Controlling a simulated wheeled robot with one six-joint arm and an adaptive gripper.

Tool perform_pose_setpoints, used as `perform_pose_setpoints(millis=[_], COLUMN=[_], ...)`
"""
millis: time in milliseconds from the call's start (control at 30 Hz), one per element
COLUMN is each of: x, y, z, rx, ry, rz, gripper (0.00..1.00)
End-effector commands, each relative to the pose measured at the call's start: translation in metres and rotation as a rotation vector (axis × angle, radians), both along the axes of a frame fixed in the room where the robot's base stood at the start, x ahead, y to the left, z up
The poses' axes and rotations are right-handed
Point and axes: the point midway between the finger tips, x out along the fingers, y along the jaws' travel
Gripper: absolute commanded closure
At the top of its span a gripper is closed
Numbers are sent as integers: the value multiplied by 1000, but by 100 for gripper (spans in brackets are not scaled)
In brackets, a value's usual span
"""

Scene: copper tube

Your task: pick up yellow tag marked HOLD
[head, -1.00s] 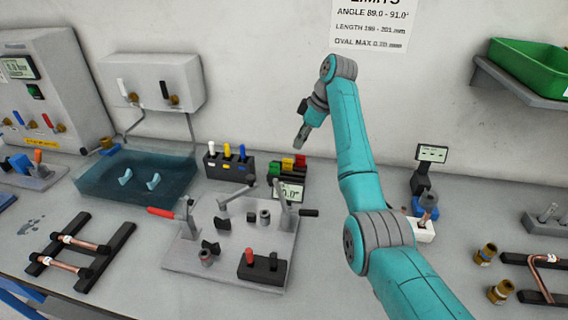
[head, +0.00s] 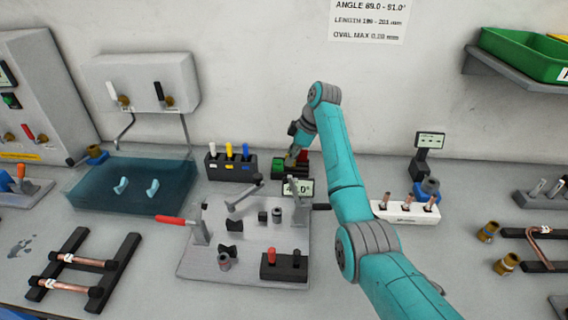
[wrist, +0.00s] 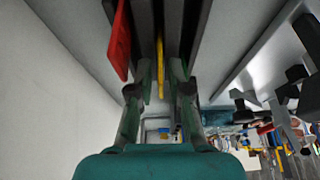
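The yellow tag (wrist: 160,66) shows edge-on as a thin strip in the wrist view, between the two fingers of my gripper (wrist: 161,82). There are gaps on both sides of it, so the fingers look open and not closed on it. Its HOLD marking is not readable. In the head view my gripper (head: 291,160) points down at the tag holder, and the yellow tag is hidden behind it. A green tag (head: 278,164) and a red tag (head: 303,156) show on either side. The red tag (wrist: 119,42) is also close beside the left finger in the wrist view.
A small display (head: 298,187) stands just in front of the tag holder. A rack with white, blue and yellow markers (head: 230,168) is to the left. A clamp fixture plate (head: 245,245) lies in front, and a white block with copper pieces (head: 405,211) is to the right.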

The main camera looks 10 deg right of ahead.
Motion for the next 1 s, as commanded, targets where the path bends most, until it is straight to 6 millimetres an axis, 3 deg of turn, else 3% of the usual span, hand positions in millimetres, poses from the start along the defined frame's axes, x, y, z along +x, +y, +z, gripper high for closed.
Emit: perform_pose_setpoints(millis=[100, 167, 200, 633, 1000], x=[0, 0, 0, 0, 1], y=[0, 0, 0, 0, 1], z=[0, 1, 1, 5, 67], rx=[0, 0, 0, 0, 0], ry=[0, 0, 0, -1, -4], rz=[0, 0, 0, 1, 1], gripper=[82, 97, 100, 100, 100])
